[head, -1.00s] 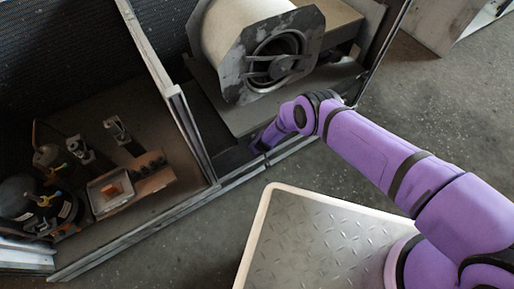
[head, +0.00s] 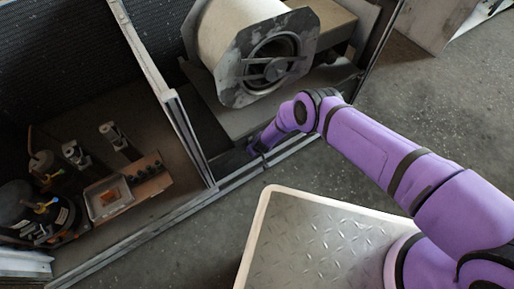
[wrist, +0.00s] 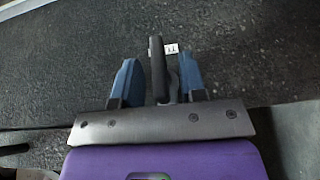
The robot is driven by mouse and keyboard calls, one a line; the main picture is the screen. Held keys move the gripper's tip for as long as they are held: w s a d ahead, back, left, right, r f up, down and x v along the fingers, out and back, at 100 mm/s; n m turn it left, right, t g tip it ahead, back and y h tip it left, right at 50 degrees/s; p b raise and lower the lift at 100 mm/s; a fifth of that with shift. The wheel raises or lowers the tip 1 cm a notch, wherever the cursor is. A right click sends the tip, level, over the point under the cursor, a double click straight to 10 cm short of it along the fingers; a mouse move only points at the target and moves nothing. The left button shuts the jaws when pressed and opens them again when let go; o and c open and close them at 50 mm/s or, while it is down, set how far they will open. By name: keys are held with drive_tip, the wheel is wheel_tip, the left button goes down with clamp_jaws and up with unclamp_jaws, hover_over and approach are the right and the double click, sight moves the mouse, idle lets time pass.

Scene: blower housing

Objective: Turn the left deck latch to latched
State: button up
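A deck latch with a dark upright handle (wrist: 157,68) and a grey pivot piece shows in the wrist view, beside a small white label (wrist: 171,49). My gripper (wrist: 159,60) is open. Its two blue fingers stand on either side of the handle, with a narrow gap visible on the left; contact on the right is hard to tell. The handle points away from the gripper palm. In the head view my gripper (head: 256,149) is down at the front edge of the deck below the blower, and the latch itself cannot be made out there.
The blower housing (head: 232,50) stands behind my gripper. An upright divider (head: 185,125) is to its left. The left bay holds a compressor (head: 28,212), valves and a small tray (head: 108,199). A front rail (head: 225,184) runs along the deck.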

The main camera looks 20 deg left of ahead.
drive_tip(key=v, duration=1)
idle(0.4)
